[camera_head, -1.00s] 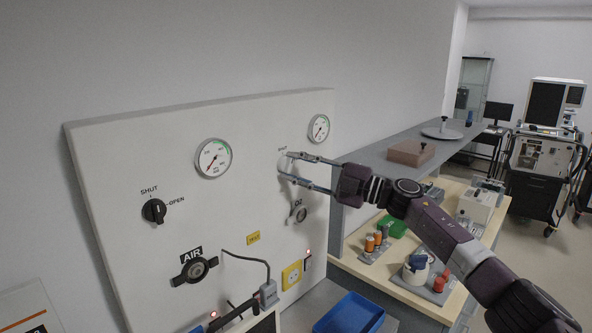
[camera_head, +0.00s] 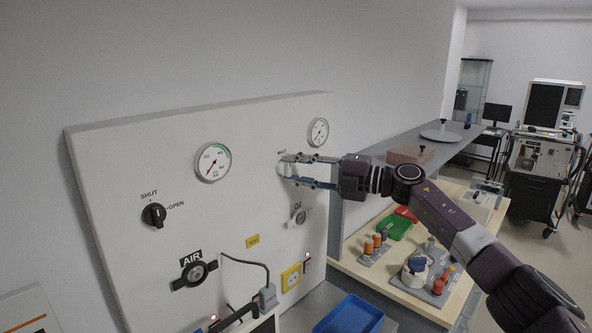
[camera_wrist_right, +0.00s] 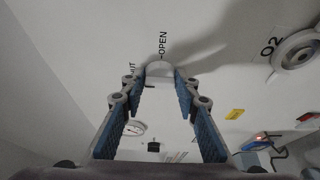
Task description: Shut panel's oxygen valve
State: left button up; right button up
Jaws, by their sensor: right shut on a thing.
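The panel's oxygen valve is a pale knob (camera_head: 285,169) at the panel's right side, above the O2 outlet (camera_head: 299,216). My right gripper (camera_head: 290,168) reaches in from the right and is shut on this knob, one finger on each side. In the right wrist view the knob (camera_wrist_right: 160,68) sits between the fingertips (camera_wrist_right: 157,80), with the word OPEN beyond it and a partly hidden SHUT label to its left. The fingers hide most of the knob, so its exact pointing is hard to tell. My left gripper is not in view.
A black air valve knob (camera_head: 154,215), two gauges and the AIR outlet (camera_head: 195,271) are on the same panel (camera_head: 110,160). A yellow socket (camera_head: 291,277) and cable sit lower. A blue bin (camera_head: 349,315) and a cluttered bench (camera_head: 400,285) stand below my right arm.

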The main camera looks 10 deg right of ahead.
jog(key=shift+f, duration=0.1)
jog(key=o, duration=1.2)
jog(key=shift+s+d, duration=0.1)
jog(key=v, duration=1.1)
jog(key=shift+s+d, duration=0.25)
jog(key=shift+d, duration=0.05)
